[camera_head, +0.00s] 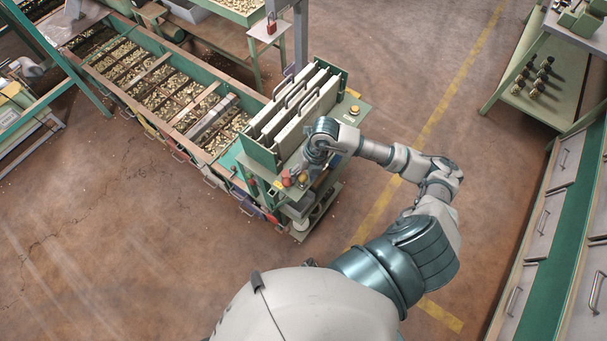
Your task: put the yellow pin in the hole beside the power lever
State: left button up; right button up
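My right arm reaches in from the bottom to the front edge of a green machine top (259,178). My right gripper (309,168) points down there, in front of the grey upright panels. Its fingers are small and partly hidden by my wrist, so I cannot tell whether they are open or hold anything. A small yellow piece (303,179) shows right below the gripper; it may be the yellow pin, and I cannot tell if they touch. A red part (287,178) just left of it may be the power lever. I cannot make out the hole. My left gripper is out of view.
Grey upright panels with handles (296,108) stand behind the gripper. A yellow knob (355,110) is at the right corner of the top. A long hopper of nuts (165,98) extends to the upper left. Drawers (545,215) line the right. The floor between is clear.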

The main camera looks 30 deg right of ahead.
jog(key=v, duration=1.2)
jog(key=shift+f, duration=0.1)
dwell(0.4)
